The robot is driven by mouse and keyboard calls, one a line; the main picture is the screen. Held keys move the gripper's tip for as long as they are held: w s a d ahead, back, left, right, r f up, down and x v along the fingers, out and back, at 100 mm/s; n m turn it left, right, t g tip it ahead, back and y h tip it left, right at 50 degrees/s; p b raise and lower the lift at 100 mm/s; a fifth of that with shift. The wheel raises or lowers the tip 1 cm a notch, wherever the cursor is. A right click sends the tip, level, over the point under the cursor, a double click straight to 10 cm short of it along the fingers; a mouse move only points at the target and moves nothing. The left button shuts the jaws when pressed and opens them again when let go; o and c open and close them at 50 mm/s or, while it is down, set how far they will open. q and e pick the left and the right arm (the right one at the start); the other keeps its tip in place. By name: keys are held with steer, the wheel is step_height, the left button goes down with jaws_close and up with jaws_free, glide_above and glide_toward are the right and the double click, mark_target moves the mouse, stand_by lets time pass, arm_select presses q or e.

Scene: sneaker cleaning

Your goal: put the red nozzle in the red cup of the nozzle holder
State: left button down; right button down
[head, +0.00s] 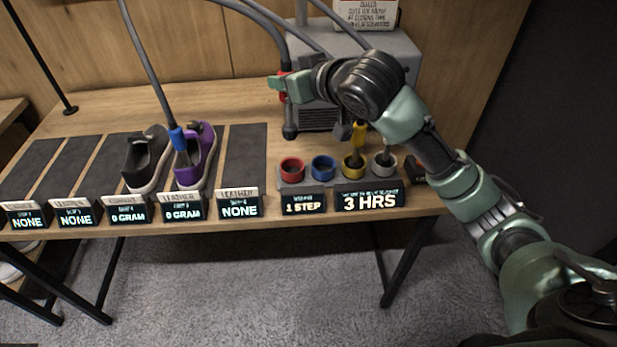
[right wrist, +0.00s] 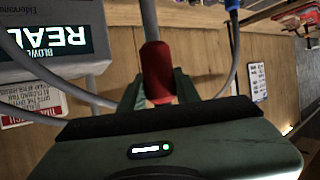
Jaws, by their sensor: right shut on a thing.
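My right gripper (head: 281,86) is shut on the red nozzle (head: 284,97), whose grey tube and dark tip hang downward. In the right wrist view the red nozzle (right wrist: 156,68) sits between the two green fingers of the gripper (right wrist: 158,92). The red cup (head: 292,169) is the leftmost cup of the nozzle holder (head: 338,184) and looks empty. The gripper and nozzle are above and behind the red cup, with the dark tip apart from it. My left gripper is not in view.
A blue cup (head: 323,167) and yellow cup (head: 353,167) are right of the red one; a yellow nozzle (head: 359,132) stands in the yellow cup. A grey machine (head: 385,55) stands behind. A blue nozzle (head: 177,138) is at the purple shoe (head: 203,140), beside a black shoe (head: 142,158).

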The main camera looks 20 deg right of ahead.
mark_target(289, 129)
steer(key=w+d+r+n+y+b, duration=0.1)
steer(key=w+d+r, duration=0.1)
steer(key=w, duration=0.4)
step_height(289, 129, down, 20)
steer(key=p, duration=0.1)
steer(key=shift+s+a+p, duration=0.15)
steer(key=shift+p, duration=0.2)
steer(key=shift+f, duration=0.1)
steer(key=c, duration=1)
jaws_free()
steer(key=v, duration=0.4)
steer(key=b+v, duration=0.1)
steer(key=v, duration=0.7)
steer(key=shift+r+b, duration=0.3)
